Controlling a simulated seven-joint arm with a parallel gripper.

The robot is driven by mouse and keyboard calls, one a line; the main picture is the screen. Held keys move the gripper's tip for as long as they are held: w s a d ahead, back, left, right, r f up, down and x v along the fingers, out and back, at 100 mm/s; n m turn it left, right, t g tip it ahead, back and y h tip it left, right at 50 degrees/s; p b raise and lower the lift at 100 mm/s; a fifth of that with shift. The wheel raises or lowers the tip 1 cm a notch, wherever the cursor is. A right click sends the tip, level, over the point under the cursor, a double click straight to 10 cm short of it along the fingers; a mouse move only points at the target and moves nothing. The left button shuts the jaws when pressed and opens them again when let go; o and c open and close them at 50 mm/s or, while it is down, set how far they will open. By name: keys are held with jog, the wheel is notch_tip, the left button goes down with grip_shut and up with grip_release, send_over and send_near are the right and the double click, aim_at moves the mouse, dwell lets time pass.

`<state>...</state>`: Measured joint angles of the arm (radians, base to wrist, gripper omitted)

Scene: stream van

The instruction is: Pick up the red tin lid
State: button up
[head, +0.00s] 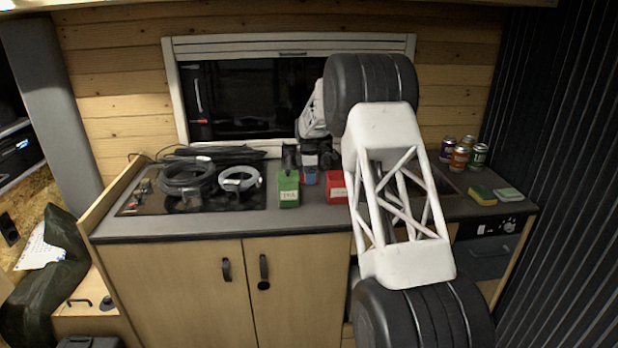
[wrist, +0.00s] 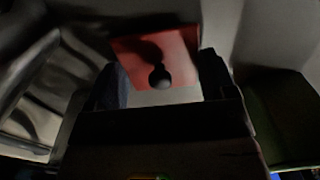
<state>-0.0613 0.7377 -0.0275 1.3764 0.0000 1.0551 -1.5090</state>
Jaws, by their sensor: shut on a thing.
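The red tin lid (wrist: 178,48) shows in the wrist view as a flat red square with a dark round knob. It lies between the two dark fingers of my gripper (wrist: 161,80), which is shut on it. A pale surface shows just below the knob. In the head view my gripper (head: 310,160) is small and dark over the back of the counter, behind a green tin and a red tin (head: 336,187) with white labels. Whether the lid is clear of what lies under it cannot be told.
The green tin (head: 288,189) stands left of the red one. Coiled hoses (head: 188,180) lie on the hob at left. Several cans (head: 460,158) and a yellow-green sponge (head: 481,195) are at right. My arm hides the sink's middle. The window (head: 250,100) is close behind.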

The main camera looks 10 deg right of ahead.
jog(key=shift+r, duration=4.75)
jog(key=shift+s, duration=0.1)
jog(key=s+d+r, duration=0.3)
jog(key=s+d, duration=0.1)
jog(key=s, duration=0.3)
jog(key=s+d+r, duration=0.4)
jog(key=s, duration=0.2)
jog(key=shift+s+d, duration=0.25)
jog(key=shift+s, duration=0.15)
jog(key=shift+f, duration=0.1)
notch_tip(320, 180, down, 6)
jog(key=shift+f, duration=0.6)
dwell(0.5)
